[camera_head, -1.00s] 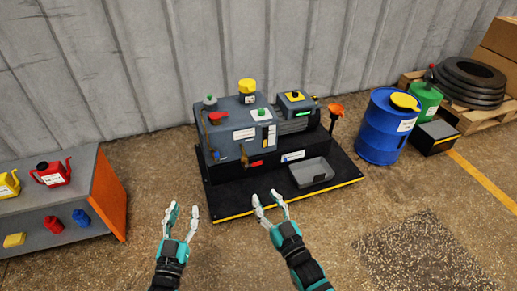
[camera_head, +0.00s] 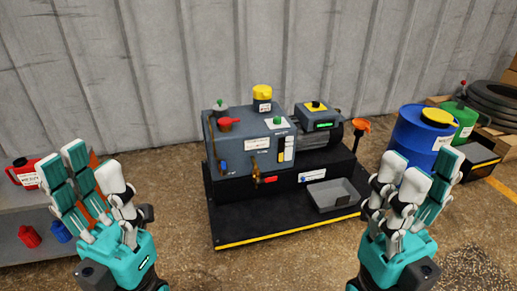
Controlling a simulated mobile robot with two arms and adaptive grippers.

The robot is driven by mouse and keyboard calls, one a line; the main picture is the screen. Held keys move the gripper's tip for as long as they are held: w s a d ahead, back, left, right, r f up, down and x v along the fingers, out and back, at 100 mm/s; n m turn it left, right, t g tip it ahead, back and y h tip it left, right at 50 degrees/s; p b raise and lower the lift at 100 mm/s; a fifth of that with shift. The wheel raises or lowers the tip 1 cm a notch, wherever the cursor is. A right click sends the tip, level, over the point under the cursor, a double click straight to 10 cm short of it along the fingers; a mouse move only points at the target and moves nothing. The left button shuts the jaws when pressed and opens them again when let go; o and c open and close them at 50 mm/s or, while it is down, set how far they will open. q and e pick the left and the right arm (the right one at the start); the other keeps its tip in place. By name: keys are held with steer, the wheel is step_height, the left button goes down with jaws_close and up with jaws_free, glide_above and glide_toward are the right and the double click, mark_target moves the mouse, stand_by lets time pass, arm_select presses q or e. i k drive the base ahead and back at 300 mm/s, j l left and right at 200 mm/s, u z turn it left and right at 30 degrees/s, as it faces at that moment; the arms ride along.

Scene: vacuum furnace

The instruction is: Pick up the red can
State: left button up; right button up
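The red can (camera_head: 22,172) stands on the grey cabinet (camera_head: 20,254) at the far left of the head view. It has a white label, and its right part is hidden behind my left gripper. My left gripper (camera_head: 92,176) is raised in front of the cabinet, fingers up and spread, open and empty. It overlaps the can in the picture, but I see no contact. My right gripper (camera_head: 412,178) is raised at the right, also open and empty, in front of the blue drum (camera_head: 404,137).
A dark pump unit (camera_head: 262,155) stands on a black platform (camera_head: 228,225) in the middle, with a grey tray (camera_head: 333,195) on it. A small red item (camera_head: 30,237) and a blue one (camera_head: 60,231) show at the cabinet's front. A corrugated wall closes the back.

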mark_target(24, 170)
steer(key=j+u, duration=1)
steer(key=u, duration=0.15)
steer(key=i+j+u, duration=0.15)
steer(key=u, duration=0.2)
steer(key=j, duration=0.1)
